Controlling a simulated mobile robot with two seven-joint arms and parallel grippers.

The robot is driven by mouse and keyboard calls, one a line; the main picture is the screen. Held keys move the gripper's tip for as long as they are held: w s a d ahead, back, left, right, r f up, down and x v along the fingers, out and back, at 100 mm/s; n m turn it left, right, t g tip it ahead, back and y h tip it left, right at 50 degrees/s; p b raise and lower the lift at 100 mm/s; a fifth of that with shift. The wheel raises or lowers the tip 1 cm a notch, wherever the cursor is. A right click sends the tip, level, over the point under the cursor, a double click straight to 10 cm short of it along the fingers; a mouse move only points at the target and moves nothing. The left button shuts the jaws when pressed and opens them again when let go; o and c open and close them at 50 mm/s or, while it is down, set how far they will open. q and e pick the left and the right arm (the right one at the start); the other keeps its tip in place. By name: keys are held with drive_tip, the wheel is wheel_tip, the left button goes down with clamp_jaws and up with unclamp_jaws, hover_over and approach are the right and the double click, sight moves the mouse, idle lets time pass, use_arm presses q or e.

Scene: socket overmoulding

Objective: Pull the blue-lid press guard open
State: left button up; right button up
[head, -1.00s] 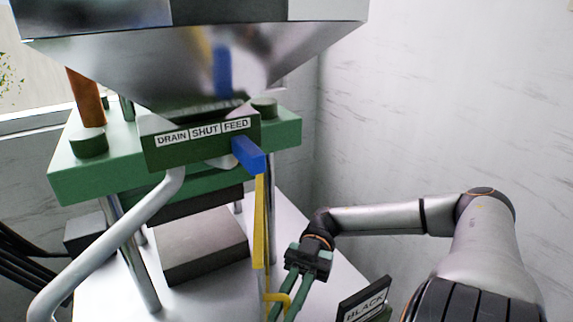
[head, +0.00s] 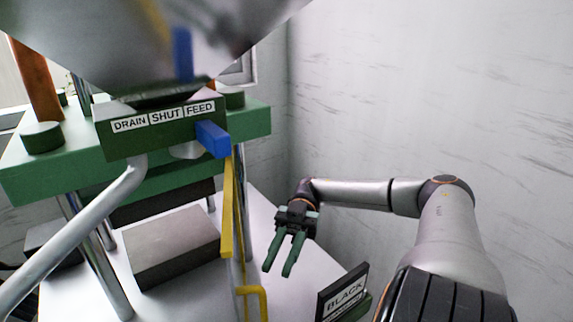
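The press guard (head: 228,205) shows as a narrow yellow frame, seen nearly edge-on at the right side of the green press (head: 250,118). Its yellow handle (head: 262,301) sticks out low on the right. The grey block inside the press shows uncovered from this side. I cannot tell exactly how far the guard is swung. My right gripper (head: 279,270) is above and right of the handle, apart from it. Its two green fingers point down with an empty gap between them. My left gripper is not in view. No blue lid is seen.
A blue lever (head: 213,139) sits at the FEED end of a DRAIN, SHUT, FEED label (head: 163,116) under a metal hopper. A silver pipe (head: 80,235) curves down left. A sign reading BLACK (head: 343,293) stands at the lower right. The wall behind is bare.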

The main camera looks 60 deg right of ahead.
use_arm(q)
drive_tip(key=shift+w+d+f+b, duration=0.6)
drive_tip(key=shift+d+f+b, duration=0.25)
drive_tip(key=shift+b, duration=0.4)
use_arm(e)
drive_tip(key=v, duration=0.4)
drive_tip(key=shift+w+d, duration=0.1)
drive_tip(key=shift+d, duration=0.1)
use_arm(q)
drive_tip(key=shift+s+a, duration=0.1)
